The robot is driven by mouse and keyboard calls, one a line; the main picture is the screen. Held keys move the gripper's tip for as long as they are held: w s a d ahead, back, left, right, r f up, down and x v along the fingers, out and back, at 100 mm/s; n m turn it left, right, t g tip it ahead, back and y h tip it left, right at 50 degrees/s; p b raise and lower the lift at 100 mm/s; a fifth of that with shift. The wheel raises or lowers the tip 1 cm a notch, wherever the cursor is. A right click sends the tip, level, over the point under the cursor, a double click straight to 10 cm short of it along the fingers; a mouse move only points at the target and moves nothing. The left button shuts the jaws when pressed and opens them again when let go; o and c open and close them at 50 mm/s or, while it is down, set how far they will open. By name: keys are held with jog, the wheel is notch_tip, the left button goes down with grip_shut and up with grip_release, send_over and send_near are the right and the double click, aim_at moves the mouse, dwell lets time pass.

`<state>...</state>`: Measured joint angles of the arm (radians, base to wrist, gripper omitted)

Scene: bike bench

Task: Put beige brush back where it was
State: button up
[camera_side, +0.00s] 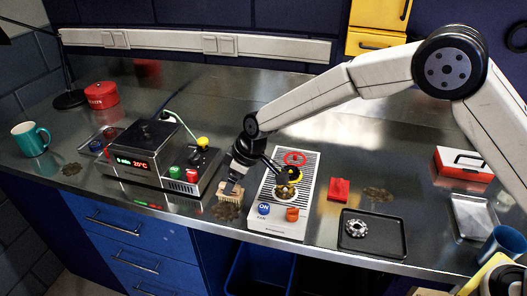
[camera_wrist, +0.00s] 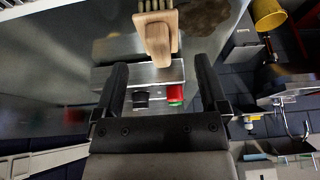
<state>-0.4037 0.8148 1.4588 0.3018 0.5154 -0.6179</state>
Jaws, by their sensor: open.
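The beige brush (camera_side: 229,192) is on the metal bench, beside a dark stain (camera_side: 226,212), between the display unit and the white panel. In the wrist view the brush (camera_wrist: 157,38) has its bristles toward the top edge and its handle end near the gap between my fingertips. My gripper (camera_side: 236,178) is open and low at the brush in the side view. Its two black fingers (camera_wrist: 160,66) stand apart in the wrist view, and neither clearly touches the brush. The gripper partly hides the brush's upper part in the side view.
The display unit (camera_side: 150,155) with red and green knobs stands close left. The white panel (camera_side: 283,220) with round parts on it lies close right. Further right are a red block (camera_side: 339,189) and a black tray (camera_side: 372,248). The bench's front edge is near.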

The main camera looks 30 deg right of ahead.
jog(key=v, duration=0.8)
jog(key=shift+r, duration=0.3)
jog(key=shift+s+d, duration=0.1)
jog(key=shift+d, duration=0.05)
jog(key=s+d, duration=0.1)
jog(key=d, duration=0.1)
jog(key=s+d+m, duration=0.1)
jog(key=d, duration=0.2)
jog(key=s+d+m+h, duration=0.1)
jog(key=d, duration=0.1)
jog(key=shift+s+d+f, duration=0.15)
jog(key=shift+s, duration=0.15)
jog(key=s+d+f+m+h, duration=0.1)
jog(key=s+d+m, duration=0.2)
jog(key=s+d, duration=0.5)
jog(key=s+d+f+m+h, duration=0.1)
jog(key=s+d+m, duration=0.3)
jog(key=s+d, duration=0.4)
jog(key=s+f, duration=0.1)
jog(key=s, duration=0.2)
jog(key=shift+s+f+g, duration=0.25)
jog(key=shift+f+g, duration=0.05)
jog(key=shift+f, duration=0.05)
